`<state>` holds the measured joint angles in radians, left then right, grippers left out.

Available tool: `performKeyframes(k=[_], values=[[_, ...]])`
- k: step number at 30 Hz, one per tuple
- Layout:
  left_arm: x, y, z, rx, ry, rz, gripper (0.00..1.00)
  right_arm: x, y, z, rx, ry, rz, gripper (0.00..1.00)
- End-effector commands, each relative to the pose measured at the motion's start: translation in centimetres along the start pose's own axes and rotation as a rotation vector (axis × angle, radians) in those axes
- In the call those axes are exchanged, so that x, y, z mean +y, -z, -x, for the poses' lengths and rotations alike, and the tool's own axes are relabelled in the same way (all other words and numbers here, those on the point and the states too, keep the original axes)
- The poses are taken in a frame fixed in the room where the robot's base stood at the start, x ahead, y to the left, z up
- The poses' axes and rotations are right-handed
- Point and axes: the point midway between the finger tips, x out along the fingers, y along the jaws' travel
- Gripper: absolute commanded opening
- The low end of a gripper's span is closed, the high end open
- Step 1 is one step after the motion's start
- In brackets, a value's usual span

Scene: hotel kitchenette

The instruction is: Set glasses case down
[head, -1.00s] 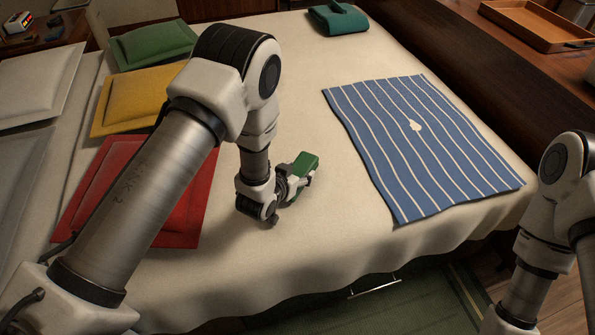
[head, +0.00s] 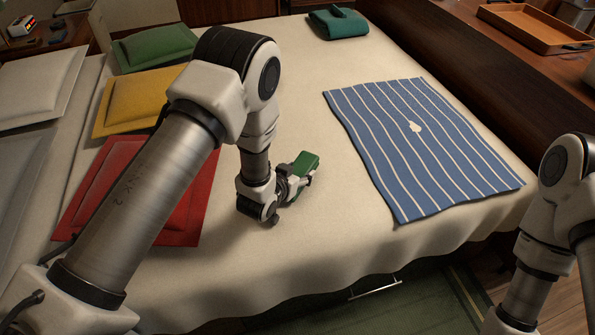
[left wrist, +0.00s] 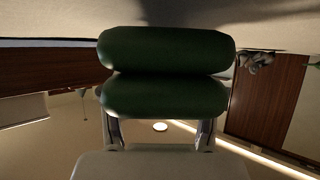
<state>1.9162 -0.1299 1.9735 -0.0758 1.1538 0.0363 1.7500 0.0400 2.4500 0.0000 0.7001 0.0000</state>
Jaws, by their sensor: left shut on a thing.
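The green glasses case (head: 306,162) is in my left gripper (head: 299,179), over the cream bedspread between the red pillow and the striped cloth. In the left wrist view the case (left wrist: 165,97) spans the fingers as two dark green rounded halves with a seam between them. The left gripper is shut on it. The bedspread surface shows close along the top of the wrist view, but I cannot tell whether the case touches it. My right arm shows at the right edge of the head view; its gripper is out of frame.
A blue striped cloth (head: 420,150) with a small white patch lies to the right on the bed (head: 300,265). Red (head: 185,205), yellow (head: 135,98) and green (head: 152,46) pillows lie left. A teal folded item (head: 338,22) is at the back. A tray (head: 535,27) stands at far right.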

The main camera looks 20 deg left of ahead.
Motion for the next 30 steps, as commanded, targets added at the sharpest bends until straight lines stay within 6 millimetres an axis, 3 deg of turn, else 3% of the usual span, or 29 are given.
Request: performKeyframes(k=[1,3,4,6,15,19,23,30], values=[[0.3,-2.1,-0.1,-0.031,-0.006,0.009,0.16,0.0,0.0,-0.6,0.000,0.000,0.000,0.00],[0.3,-2.1,-0.1,-0.031,-0.006,0.009,0.16,0.0,0.0,-0.6,0.000,0.000,0.000,0.00],[0.3,-2.1,-0.1,-0.031,-0.006,0.009,0.70,0.0,0.0,-0.6,0.000,0.000,0.000,0.00],[0.3,-2.2,-0.1,-0.032,-0.006,0.009,0.89,0.0,0.0,-0.6,0.000,0.000,0.000,0.00],[0.4,-2.2,-0.1,-0.034,-0.007,0.008,0.89,0.0,0.0,-0.7,0.000,0.000,0.000,0.00],[0.4,-2.2,0.9,-0.033,-0.007,0.007,0.89,0.0,0.0,-0.7,0.000,0.000,0.000,0.00],[0.4,-1.9,3.5,-0.030,-0.005,0.005,0.89,0.0,0.0,-0.6,0.000,0.000,0.000,0.00],[0.3,-0.5,10.0,-0.006,0.000,-0.002,0.89,0.0,0.0,-0.4,0.000,0.000,0.000,0.00]])
